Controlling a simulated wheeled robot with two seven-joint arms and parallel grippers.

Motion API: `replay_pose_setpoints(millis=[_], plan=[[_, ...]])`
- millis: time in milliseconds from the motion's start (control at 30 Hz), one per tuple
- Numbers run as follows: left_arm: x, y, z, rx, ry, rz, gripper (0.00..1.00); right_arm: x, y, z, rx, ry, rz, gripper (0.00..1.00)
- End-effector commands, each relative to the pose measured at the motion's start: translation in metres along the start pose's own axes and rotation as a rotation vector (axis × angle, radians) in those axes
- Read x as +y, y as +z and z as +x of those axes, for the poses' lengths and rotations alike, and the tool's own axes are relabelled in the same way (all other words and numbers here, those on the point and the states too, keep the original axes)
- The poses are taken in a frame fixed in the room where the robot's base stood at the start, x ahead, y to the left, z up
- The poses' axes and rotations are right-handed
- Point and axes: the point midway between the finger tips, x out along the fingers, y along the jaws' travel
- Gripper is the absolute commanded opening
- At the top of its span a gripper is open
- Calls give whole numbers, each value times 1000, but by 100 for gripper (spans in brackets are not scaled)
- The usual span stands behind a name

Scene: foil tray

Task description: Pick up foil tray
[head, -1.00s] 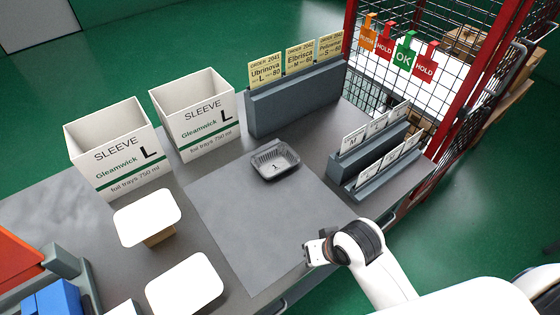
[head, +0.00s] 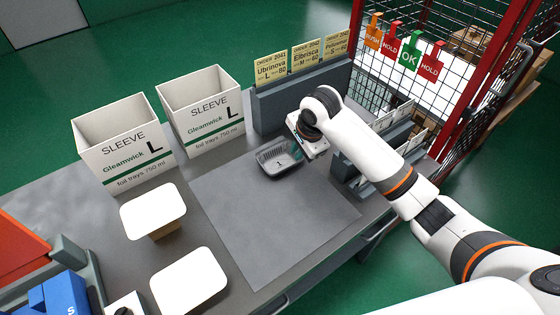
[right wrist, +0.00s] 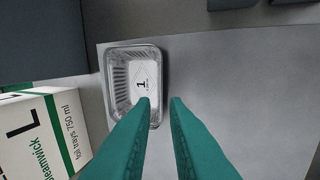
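The foil tray (head: 272,166) is a small, ribbed, silver-grey open tray with a "1" marked on its floor. It sits upright at the back of the grey mat. In the right wrist view the tray (right wrist: 119,97) lies left of centre. My right gripper (head: 300,150) is at the tray's right side in the head view, and its fingers are mostly hidden by the wrist. In the right wrist view its two teal fingers (right wrist: 160,101) are apart with nothing between them, the tray's near right rim around the tips. I cannot tell whether they touch it. My left gripper is not in view.
Two white sleeve boxes (head: 121,155) (head: 205,112) stand left of the tray. A dark holder (head: 290,105) with order cards stands behind it. Card racks (head: 352,180) are partly hidden behind my right arm. White-topped blocks (head: 153,210) stand at left. The mat's front (head: 270,235) is clear.

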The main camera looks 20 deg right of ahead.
Motion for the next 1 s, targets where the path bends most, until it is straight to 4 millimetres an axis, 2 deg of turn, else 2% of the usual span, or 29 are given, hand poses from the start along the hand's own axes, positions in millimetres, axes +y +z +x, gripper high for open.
replay_pose_setpoints(millis=[200, 467, 700, 833, 1000], plan=[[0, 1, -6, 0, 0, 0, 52, -1, 0, 38, 0, -3, -1, 13], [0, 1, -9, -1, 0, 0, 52, 0, 0, 59, 0, -1, -4, 13], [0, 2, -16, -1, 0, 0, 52, 2, 0, 94, 0, -1, -3, 13], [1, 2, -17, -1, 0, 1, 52, 2, 0, 104, 0, 1, -4, 13], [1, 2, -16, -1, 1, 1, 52, 2, 0, 105, 0, 2, -5, 13]])
